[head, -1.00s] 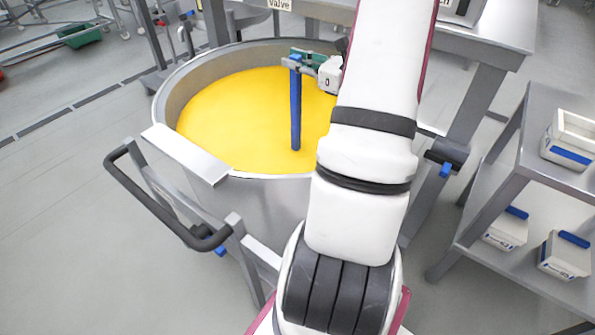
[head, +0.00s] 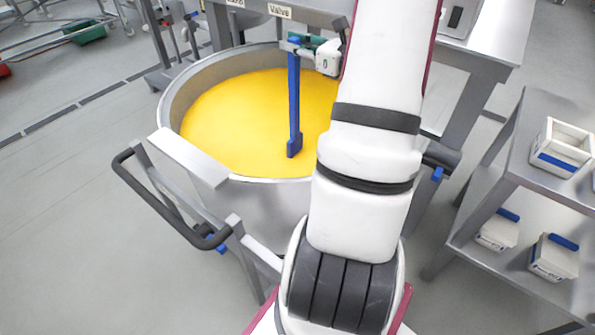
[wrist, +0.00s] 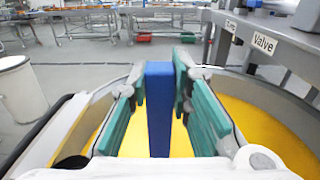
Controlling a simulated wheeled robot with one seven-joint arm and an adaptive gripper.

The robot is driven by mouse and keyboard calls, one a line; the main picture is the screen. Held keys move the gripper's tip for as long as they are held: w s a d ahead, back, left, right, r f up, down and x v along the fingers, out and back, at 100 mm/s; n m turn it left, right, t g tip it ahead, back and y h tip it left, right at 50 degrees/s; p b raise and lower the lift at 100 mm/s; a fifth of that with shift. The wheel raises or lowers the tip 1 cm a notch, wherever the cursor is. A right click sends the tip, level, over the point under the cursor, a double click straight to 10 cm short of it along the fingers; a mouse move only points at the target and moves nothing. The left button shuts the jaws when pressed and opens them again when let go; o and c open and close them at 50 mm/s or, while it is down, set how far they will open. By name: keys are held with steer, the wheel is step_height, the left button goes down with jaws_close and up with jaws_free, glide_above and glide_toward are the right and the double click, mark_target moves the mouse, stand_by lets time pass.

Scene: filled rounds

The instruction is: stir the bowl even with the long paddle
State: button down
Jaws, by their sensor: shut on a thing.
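The bowl (head: 170,108) is a large round steel vessel holding a smooth yellow mass (head: 235,120); its wall also shows in the wrist view (wrist: 75,130). The long paddle (head: 294,95) is blue and hangs nearly upright over the bowl, its wider lower end at the yellow surface. I cannot tell whether its tip is in the mass or just above it. My gripper (head: 302,45) is at the far side of the bowl, shut on the paddle's upper part. In the wrist view the green fingers (wrist: 158,95) stand on both sides of the blue shaft (wrist: 159,110).
A black-handled frame (head: 165,200) stands at the bowl's near left. A steel shelf (head: 490,180) with several white and blue tubs is at the right. A bench edge with a "Valve" label (head: 280,11) is behind the bowl. Open floor lies left.

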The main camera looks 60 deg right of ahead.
step_height(320, 180, up, 20)
steer(key=p, duration=1)
steer(key=shift+p, duration=0.4)
